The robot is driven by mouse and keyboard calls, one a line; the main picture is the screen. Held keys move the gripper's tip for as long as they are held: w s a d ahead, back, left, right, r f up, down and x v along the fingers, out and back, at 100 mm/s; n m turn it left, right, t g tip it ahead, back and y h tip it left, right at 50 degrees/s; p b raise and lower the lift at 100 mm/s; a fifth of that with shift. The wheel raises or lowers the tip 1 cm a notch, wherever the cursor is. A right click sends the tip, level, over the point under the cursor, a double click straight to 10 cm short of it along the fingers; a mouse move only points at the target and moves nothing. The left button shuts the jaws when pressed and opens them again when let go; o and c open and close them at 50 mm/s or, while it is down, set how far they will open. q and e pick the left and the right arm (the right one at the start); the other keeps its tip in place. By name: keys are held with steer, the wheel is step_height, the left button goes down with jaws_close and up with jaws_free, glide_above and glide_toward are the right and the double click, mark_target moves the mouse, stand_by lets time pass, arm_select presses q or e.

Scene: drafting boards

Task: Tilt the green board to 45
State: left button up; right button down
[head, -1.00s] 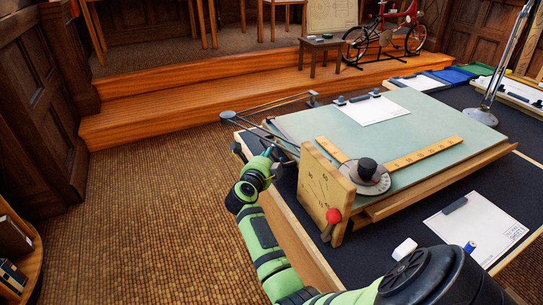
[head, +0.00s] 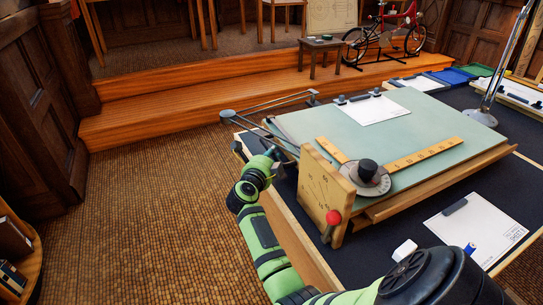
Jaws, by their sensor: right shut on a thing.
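The green board (head: 345,140) lies nearly flat, with a paper sheet (head: 373,109) and a yellow ruler (head: 423,154) with a round dial head (head: 368,177) on it. A wooden scale plate (head: 325,192) with angle marks stands at its near left corner; a lever with a red knob (head: 333,217) sits at the plate's foot. My right gripper (head: 278,158) is at the board's left edge, beyond the scale plate. It is shut at that edge; its fingertips and the exact grip are mostly hidden. My left gripper is not in view.
Jointed metal arms (head: 268,108) reach out past the board's far left corner. A loose sheet (head: 476,229), a white block (head: 405,249) and a blue item (head: 470,247) lie on the dark desk. A lamp post (head: 510,60) stands at right.

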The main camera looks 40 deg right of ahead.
steer(key=shift+r, duration=0.8)
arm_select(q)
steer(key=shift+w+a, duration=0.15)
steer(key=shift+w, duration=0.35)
arm_select(e)
steer(key=s+a+r+m+h, duration=0.1)
steer(key=s+r+m+h, duration=0.1)
steer(key=r, duration=0.4)
steer(key=s+r+m+h, duration=0.2)
steer(key=s+r+m, duration=0.1)
steer(key=r, duration=0.3)
steer(key=s+a+r+m+t+h, duration=0.1)
steer(key=s+r+m+h, duration=0.1)
steer(key=r, duration=0.4)
steer(key=shift+s+a, duration=0.3)
steer(key=shift+s, duration=0.45)
steer(key=c, duration=1.1)
jaws_free()
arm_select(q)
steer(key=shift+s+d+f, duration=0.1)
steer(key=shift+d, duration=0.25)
arm_select(e)
steer(key=shift+o, duration=0.3)
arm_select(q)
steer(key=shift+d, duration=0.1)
